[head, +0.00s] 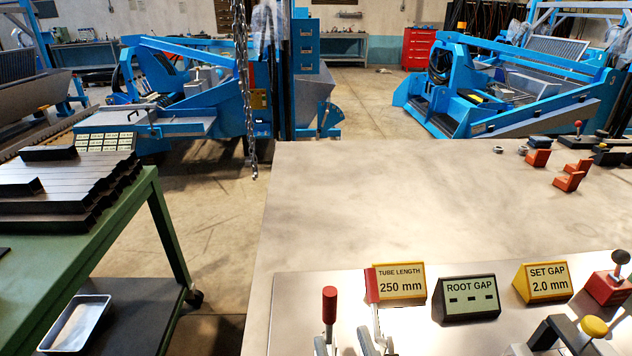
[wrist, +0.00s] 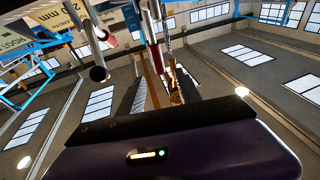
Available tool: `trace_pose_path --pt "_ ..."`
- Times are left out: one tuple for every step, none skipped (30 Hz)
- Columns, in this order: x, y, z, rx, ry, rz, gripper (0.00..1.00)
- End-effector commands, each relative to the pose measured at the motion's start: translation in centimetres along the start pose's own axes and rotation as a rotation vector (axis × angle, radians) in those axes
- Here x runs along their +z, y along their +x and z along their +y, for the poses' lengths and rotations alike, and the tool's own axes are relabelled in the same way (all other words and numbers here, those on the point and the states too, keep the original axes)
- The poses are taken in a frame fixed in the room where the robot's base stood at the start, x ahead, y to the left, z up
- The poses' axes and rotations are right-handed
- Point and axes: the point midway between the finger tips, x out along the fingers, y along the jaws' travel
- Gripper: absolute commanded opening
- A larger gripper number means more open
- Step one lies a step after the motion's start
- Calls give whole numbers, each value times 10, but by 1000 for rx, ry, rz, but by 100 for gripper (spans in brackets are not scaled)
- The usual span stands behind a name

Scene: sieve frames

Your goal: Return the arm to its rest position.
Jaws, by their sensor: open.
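My gripper (wrist: 170,125) shows in the wrist view as a dark purple body with a black bar along its edge and a small lit indicator. In the head view neither my arm nor my gripper shows. The wrist view looks up toward the roof, with signs, rods and a black ball knob (wrist: 98,74) near the top.
A pale worktable (head: 340,190) holds a red-handled lever (head: 329,305), a yellow tube length sign (head: 400,283), a root gap sign (head: 467,300) and red blocks (head: 569,181). A green cart (head: 135,215) with dark bars stands left. A chain (head: 246,100) hangs between them.

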Motion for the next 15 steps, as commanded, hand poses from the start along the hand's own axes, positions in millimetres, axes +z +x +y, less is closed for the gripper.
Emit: trace_pose_path --pt "-5 0 -2 -9 -6 20 41" --pt "-10 0 -1 -13 -7 38 41" --pt "-12 -6 2 -13 -7 45 41" --pt "-12 -11 5 -10 -7 42 41" --pt "-11 -17 8 -7 -4 38 41" --pt "-10 -25 12 0 -1 29 41" --pt "-10 -32 16 6 1 21 41" --pt "-8 -40 20 13 2 10 41" --pt "-7 -50 26 22 5 -6 41" --pt "-5 -59 30 31 7 -19 41" --pt "-4 -67 34 39 9 -33 41" --pt "-3 -80 41 52 10 -54 41" --pt "-2 -90 45 61 13 -71 41" --pt "-1 -100 50 72 13 -89 41" --pt "-1 -113 56 85 15 -114 41"
